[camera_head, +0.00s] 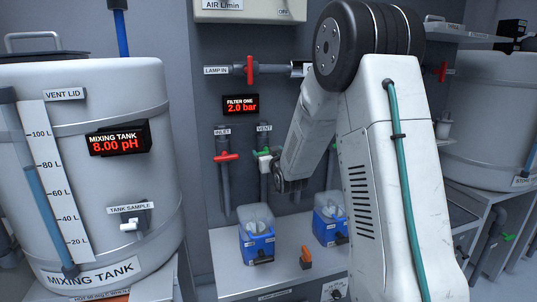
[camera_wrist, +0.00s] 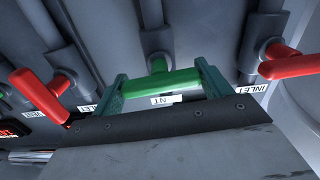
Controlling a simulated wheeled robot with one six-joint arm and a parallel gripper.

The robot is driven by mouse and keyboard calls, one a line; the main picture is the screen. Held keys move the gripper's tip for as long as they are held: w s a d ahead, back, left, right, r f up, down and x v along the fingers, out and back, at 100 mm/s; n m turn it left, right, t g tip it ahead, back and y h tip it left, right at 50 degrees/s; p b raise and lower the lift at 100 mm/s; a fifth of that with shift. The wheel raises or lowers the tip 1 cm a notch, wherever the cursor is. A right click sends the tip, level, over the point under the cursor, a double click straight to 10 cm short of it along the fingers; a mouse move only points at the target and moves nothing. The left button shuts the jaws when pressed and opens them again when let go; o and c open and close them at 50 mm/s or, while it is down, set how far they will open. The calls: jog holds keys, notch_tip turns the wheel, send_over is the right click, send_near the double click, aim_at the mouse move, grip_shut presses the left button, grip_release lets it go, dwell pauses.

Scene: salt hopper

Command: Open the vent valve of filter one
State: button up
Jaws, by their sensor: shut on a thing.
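The vent valve of filter one has a green handle (camera_head: 260,153) below the VENT label (camera_head: 264,127) on the grey wall panel. The handle lies crosswise to its pipe. The filter one display (camera_head: 240,105) above reads 2.0 bar. In the wrist view my gripper (camera_wrist: 161,77) has its two green fingers at the two ends of the green handle (camera_wrist: 158,84), shut on it. In the head view my gripper is mostly hidden by the arm.
A red inlet handle (camera_head: 226,157) sits just left of the vent valve; red handles also flank my gripper in the wrist view, left (camera_wrist: 40,95) and right (camera_wrist: 286,65). Blue containers (camera_head: 257,236) stand on the bench below. The mixing tank (camera_head: 90,215) fills the left.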

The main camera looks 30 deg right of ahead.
jog(key=n, duration=0.8)
jog(key=shift+a, duration=0.1)
jog(key=n, duration=0.5)
jog(key=shift+n, duration=2.1)
jog(key=o, duration=1)
